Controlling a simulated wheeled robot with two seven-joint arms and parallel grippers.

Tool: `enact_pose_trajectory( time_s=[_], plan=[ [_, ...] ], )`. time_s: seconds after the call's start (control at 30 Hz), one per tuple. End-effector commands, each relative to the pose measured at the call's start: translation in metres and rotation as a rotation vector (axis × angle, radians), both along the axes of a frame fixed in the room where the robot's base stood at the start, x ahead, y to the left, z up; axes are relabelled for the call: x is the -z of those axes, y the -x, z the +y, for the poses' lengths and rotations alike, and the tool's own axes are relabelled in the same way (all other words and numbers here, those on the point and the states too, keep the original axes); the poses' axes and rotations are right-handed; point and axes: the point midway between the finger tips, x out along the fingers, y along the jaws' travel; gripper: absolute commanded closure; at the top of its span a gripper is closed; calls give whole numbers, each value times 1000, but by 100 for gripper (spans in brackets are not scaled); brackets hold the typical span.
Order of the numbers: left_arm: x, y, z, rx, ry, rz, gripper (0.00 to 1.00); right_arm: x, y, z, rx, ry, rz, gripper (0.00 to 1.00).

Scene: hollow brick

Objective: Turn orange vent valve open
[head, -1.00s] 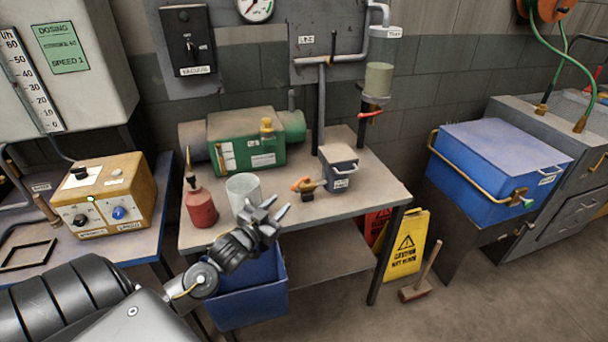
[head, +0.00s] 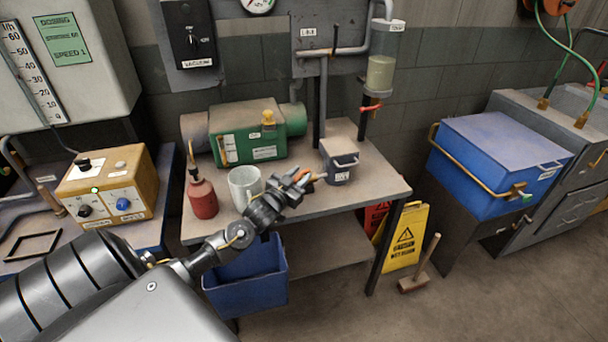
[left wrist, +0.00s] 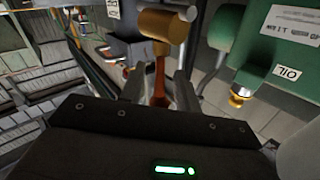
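The orange vent valve (head: 299,175) stands on the workbench, left of a small dark bin, mostly hidden behind my left gripper (head: 297,183) in the head view. In the left wrist view its orange handle (left wrist: 158,78) points toward the camera from under a brass-coloured cylinder (left wrist: 165,25). My left gripper's fingers (left wrist: 160,88) stand on either side of the handle, with visible gaps, so it looks open around the handle. Whether either finger touches it I cannot tell. My right gripper is in neither view.
A white cup (head: 244,186) and a red oil can (head: 201,196) stand close left of my gripper. A green pump (head: 247,143) is behind, and the dark bin (head: 339,160) is just right. A blue bin (head: 245,285) is below. The bench's right front is clear.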

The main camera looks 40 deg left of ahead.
Motion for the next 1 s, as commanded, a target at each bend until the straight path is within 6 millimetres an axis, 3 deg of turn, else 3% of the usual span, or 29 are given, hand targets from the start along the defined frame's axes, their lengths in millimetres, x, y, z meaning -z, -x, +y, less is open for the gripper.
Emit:
enact_pose_trajectory(
  time_s=[0.17,0.4,0.67,0.83,0.87,1.0],
  plan=[
    [-1,-10,0,1,0,-1,68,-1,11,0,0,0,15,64],
    [0,-11,0,2,0,-1,68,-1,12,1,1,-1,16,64],
    [0,-11,0,3,0,0,99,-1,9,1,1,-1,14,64],
    [0,-11,0,3,0,0,100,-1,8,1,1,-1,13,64],
    [0,-11,-14,5,4,-2,100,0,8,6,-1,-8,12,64],
    [0,-11,-4,-4,0,0,100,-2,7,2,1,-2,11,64]
  ],
)
